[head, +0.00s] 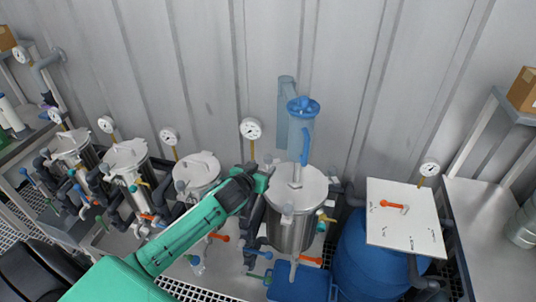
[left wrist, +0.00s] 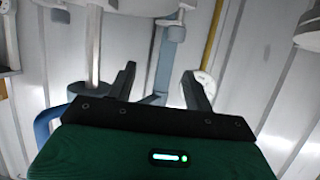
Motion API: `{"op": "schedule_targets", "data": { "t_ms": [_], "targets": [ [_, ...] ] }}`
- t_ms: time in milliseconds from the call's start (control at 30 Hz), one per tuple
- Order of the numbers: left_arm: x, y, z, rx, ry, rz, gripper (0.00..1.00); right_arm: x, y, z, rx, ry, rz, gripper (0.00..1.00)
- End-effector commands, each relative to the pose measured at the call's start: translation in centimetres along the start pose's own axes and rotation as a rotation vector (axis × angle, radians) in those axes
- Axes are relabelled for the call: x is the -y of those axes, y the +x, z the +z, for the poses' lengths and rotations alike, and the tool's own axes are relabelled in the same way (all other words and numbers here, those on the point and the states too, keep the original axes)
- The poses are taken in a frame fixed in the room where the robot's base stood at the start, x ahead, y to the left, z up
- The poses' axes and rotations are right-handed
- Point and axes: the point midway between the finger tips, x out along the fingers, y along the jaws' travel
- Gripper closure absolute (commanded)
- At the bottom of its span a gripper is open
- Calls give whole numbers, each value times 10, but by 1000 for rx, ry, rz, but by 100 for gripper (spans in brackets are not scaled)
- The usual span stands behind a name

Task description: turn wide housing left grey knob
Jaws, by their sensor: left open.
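The wide housing (head: 290,235) is a broad steel vessel with a round pale lid, standing right of the middle in the head view. Small grey knobs sit around its lid; one grey knob (head: 268,159) shows at the left rear edge. My left gripper (head: 266,174) is beside the lid's left edge, at the end of the green arm. In the left wrist view, my left gripper (left wrist: 160,76) has its two dark fingers apart. A grey upright part (left wrist: 166,62) shows between them; I cannot tell whether they touch it. My right gripper does not show.
Narrower steel vessels (head: 125,160) with gauges line the left. A blue barrel (head: 370,255) and a white board (head: 385,228) with an orange-handled item are on the right. Orange-handled valves and pipes crowd the area below.

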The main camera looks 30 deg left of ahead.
Motion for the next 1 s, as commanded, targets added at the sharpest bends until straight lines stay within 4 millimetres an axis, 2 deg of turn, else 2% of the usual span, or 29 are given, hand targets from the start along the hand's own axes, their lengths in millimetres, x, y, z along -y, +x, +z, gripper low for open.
{"op": "schedule_targets", "data": {
  "t_ms": [133,267,467,1000],
  "targets": [
    [11,-14,5,47,-22,-70,48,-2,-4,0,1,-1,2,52],
    [15,-12,6,57,-23,-85,48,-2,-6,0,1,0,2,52],
    [16,12,5,55,-22,-84,48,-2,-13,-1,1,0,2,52],
    [22,93,11,56,-23,-83,48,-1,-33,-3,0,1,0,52]
  ]
}}
